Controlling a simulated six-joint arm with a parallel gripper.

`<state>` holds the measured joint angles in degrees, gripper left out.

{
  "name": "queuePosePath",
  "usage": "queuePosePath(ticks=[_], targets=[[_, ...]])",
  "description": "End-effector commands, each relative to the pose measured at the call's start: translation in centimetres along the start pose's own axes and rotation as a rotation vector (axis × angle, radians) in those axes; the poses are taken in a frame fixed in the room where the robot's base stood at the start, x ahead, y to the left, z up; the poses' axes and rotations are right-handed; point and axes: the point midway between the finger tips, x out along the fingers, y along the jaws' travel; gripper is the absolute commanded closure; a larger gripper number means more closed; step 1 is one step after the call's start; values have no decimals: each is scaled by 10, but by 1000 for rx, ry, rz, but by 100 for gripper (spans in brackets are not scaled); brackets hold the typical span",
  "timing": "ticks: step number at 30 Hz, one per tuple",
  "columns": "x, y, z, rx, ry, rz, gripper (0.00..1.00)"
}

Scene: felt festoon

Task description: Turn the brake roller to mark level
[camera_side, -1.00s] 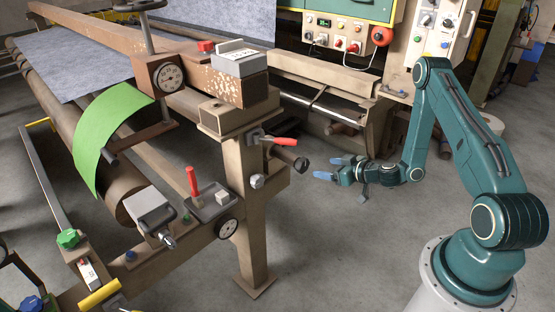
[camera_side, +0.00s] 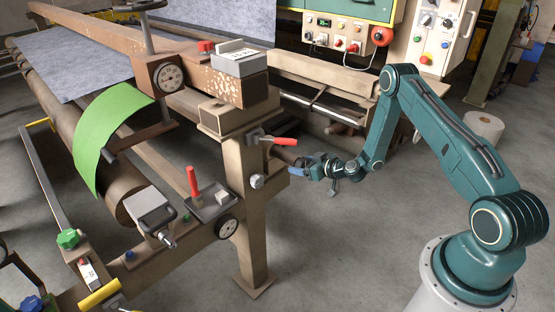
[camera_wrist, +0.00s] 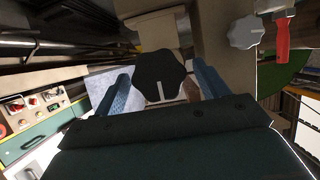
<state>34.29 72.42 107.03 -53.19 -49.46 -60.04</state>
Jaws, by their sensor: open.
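A black lobed knob (camera_wrist: 158,72) shows in the wrist view, with a short pale mark (camera_wrist: 161,91) running near vertical on its lower face. I take it to be the end of the brake roller. My gripper (camera_wrist: 161,72) is open, with one blue finger on either side of the knob. Gaps show beside the knob, and I cannot tell whether either finger touches it. In the side view my gripper (camera_side: 302,167) is at the roller end, right of the frame post (camera_side: 245,205). There the fingers hide most of the knob.
A pale lobed knob (camera_side: 257,181) is on the post, close by. Open floor (camera_side: 345,250) lies below and right.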

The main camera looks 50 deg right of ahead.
Motion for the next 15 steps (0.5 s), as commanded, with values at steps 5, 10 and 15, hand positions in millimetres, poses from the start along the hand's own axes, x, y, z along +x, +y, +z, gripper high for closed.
queuePosePath(ticks=[5,10,15], targets=[[16,0,0,-2,0,-1,27],[22,0,0,0,0,-1,27],[24,0,0,1,-1,0,27]])
